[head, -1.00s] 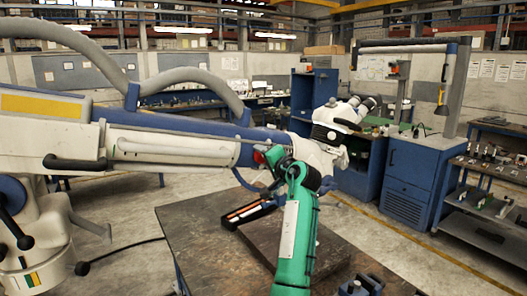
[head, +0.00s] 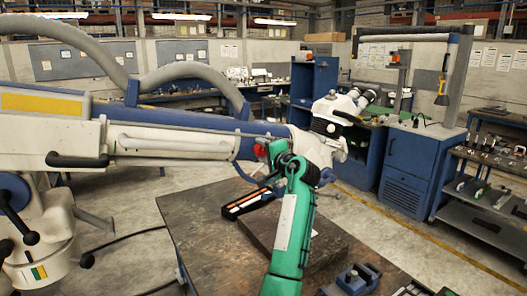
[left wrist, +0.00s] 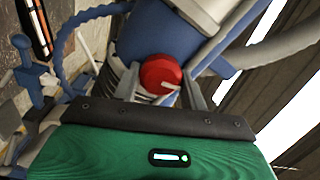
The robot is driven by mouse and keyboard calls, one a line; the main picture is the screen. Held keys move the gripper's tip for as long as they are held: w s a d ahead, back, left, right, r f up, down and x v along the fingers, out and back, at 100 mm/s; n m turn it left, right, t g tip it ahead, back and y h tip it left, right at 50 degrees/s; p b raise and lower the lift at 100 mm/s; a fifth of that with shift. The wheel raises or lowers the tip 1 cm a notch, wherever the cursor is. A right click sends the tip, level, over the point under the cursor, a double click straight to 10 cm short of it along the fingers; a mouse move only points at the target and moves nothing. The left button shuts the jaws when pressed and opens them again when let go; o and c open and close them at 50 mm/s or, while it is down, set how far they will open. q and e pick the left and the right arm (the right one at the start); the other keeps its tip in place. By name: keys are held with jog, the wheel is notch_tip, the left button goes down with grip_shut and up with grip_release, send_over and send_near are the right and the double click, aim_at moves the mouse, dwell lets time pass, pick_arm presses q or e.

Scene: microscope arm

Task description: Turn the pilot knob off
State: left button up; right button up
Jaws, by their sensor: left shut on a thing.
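The pilot knob (head: 259,150) is a small red round knob on the microscope arm (head: 180,140), near the head end of its blue and white boom. In the left wrist view the red knob (left wrist: 161,70) has a pale pointer mark at its lower right. My left gripper (head: 268,149), on the green arm, is at the knob. In the left wrist view its two grey fingers stand on either side of the knob, and the left gripper (left wrist: 160,84) is shut on it. The fingers are small and partly hidden in the head view. My right gripper is not in view.
A worktable (head: 205,215) lies below the boom, with a dark flat block (head: 262,228) and a black and orange bar-shaped thing (head: 250,202) on it. A blue clamp-like part (head: 352,279) sits at its front right. The microscope head (head: 326,125) is close right of my gripper.

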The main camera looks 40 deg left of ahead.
pick_arm(q)
jog(key=o, duration=1)
jog(key=b+v, duration=0.5)
jog(key=v, duration=0.8)
jog(key=shift+s+d, duration=0.1)
jog(key=shift+d, duration=0.3)
jog(key=shift+f, duration=0.1)
